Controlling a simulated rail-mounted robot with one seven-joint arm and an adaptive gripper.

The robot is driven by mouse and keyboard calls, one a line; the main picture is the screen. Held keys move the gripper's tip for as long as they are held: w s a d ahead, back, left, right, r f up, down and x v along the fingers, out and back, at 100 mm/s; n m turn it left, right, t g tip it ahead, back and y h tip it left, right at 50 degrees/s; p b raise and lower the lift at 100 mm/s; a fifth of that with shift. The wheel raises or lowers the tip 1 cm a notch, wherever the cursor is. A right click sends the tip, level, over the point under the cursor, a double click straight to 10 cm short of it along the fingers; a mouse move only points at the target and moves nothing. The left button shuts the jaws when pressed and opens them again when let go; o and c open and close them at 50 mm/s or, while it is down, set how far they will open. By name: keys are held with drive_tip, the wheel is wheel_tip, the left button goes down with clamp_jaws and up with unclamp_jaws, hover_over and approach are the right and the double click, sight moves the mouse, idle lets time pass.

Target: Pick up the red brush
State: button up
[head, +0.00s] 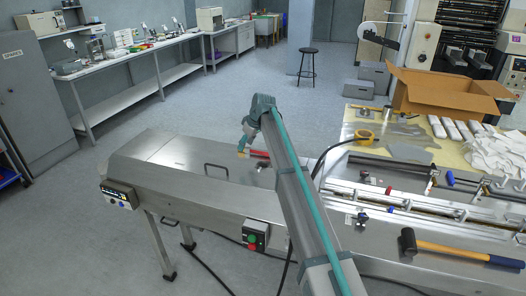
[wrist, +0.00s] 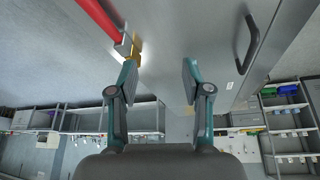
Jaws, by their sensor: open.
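The red brush (head: 260,154) lies on the steel top of the machine in the head view, partly hidden by my arm. In the wrist view its red handle (wrist: 98,18) enters from the upper left, with a metal ferrule and yellowish bristles (wrist: 137,46) close to the tip of the left finger. My gripper (head: 243,146) is low over the machine top by the bristle end. In the wrist view my gripper (wrist: 160,75) is open, with nothing between its fingers. The brush appears beside the left finger; I cannot tell if they touch.
A black handle (head: 216,170) stands up from the machine cover; it also shows in the wrist view (wrist: 248,45). The cover around the black handle is mostly clear.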

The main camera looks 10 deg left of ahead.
sight(260, 153)
drive_tip(key=w+d+r+n+g, duration=0.1)
drive_tip(key=w+d+r+n, duration=0.1)
drive_tip(key=d, duration=0.5)
drive_tip(key=w+d+r+n+g, duration=0.1)
drive_tip(key=w+d, duration=0.1)
drive_tip(key=d, duration=0.5)
drive_tip(key=p+x, duration=0.2)
drive_tip(key=x, duration=0.3)
drive_tip(key=shift+p+x, duration=1.1)
drive_tip(key=shift+x, duration=1.55)
drive_tip(key=shift+d, duration=0.2)
clamp_jaws()
